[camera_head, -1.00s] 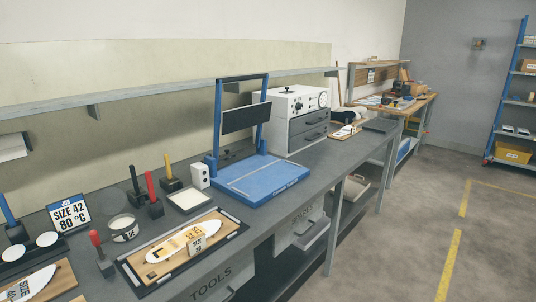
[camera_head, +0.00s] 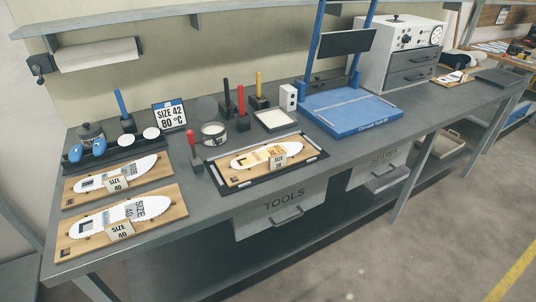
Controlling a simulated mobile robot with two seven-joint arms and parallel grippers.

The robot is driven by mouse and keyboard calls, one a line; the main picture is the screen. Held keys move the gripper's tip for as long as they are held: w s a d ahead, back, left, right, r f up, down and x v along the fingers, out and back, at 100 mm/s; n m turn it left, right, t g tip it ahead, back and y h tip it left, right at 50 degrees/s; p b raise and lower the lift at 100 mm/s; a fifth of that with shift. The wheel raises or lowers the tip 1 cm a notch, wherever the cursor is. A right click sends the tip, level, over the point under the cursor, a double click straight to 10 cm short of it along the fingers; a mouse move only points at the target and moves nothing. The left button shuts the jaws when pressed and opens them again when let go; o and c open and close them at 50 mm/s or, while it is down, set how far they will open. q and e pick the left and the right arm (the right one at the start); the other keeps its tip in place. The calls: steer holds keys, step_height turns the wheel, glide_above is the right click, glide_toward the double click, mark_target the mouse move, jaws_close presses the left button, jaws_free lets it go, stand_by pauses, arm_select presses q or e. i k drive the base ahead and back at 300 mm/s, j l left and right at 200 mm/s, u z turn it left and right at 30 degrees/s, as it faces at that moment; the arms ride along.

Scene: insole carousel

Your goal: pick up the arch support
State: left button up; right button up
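No part is labelled as the arch support. Two small blue rounded pads, one at left (camera_head: 75,153) and one beside it (camera_head: 99,144), sit on a dark rack (camera_head: 118,153) at the left of the bench. They may be arch supports, but I cannot tell for sure. Two white round pads (camera_head: 151,133) share that rack. Insole boards lie in front: a size 40 board (camera_head: 170,183), another size 40 board (camera_head: 75,247), and a board in a dark frame (camera_head: 304,154). Neither of my grippers is in view.
A grey bench (camera_head: 330,140) carries a SIZE 42 80 °C sign (camera_head: 169,115), a tin (camera_head: 214,134), several handled tools, a blue press (camera_head: 350,115) and a white oven (camera_head: 385,60). A paper roll (camera_head: 97,54) hangs at the back. Drawers (camera_head: 284,207) hang underneath.

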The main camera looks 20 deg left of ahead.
mark_target(99, 146)
steer(key=u, duration=1.9)
